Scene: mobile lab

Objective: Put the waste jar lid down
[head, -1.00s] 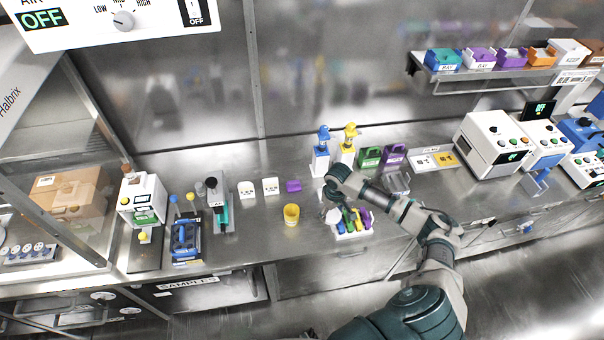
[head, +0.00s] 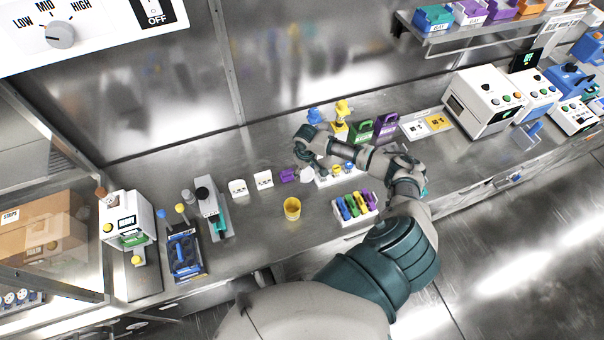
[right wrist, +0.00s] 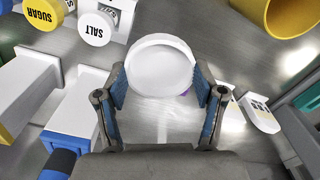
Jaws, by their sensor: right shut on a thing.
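A round white lid (right wrist: 160,66) is held between the two fingers of my right gripper (right wrist: 160,92). In the head view the lid (head: 307,175) shows just below my right gripper (head: 306,162), over or near the bench behind the tube rack. I cannot tell whether it touches the bench. An open yellow jar (head: 292,209) stands on the bench in front of the lid, toward me. It also shows at the top right of the right wrist view (right wrist: 284,14). My left gripper is out of view.
A rack of coloured items (head: 355,207) stands right of the jar. A purple block (head: 287,175) and white blocks (head: 264,179) lie left of the lid. Jars marked SALT (right wrist: 96,28) and SUGAR (right wrist: 43,13) are close to the gripper. Bare bench surrounds the yellow jar.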

